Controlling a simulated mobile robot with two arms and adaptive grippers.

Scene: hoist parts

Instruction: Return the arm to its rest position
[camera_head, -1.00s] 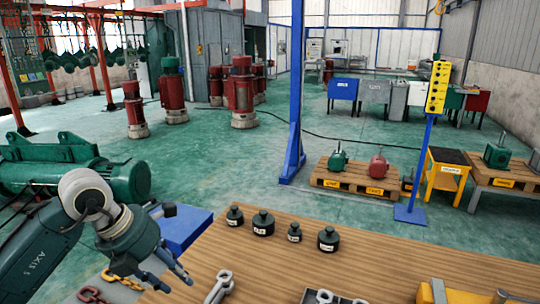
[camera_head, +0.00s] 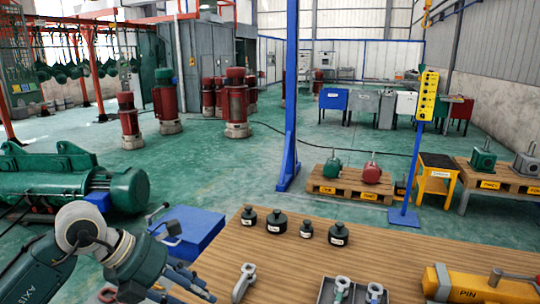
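My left arm reaches in from the lower left, and its gripper (camera_head: 194,287) is low in the picture, beside the left edge of the wooden table (camera_head: 390,262). Its two fingers point down and to the right, look apart, and show nothing between them. The fingertips are close to the bottom edge of the picture. My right arm and gripper are out of view.
Several black weights (camera_head: 277,222) stand on the table. A metal hook part (camera_head: 243,282), a grey tray (camera_head: 322,291) with eye parts and a yellow tool (camera_head: 470,284) lie nearer. A blue box (camera_head: 195,230) and green hoist (camera_head: 60,180) are left.

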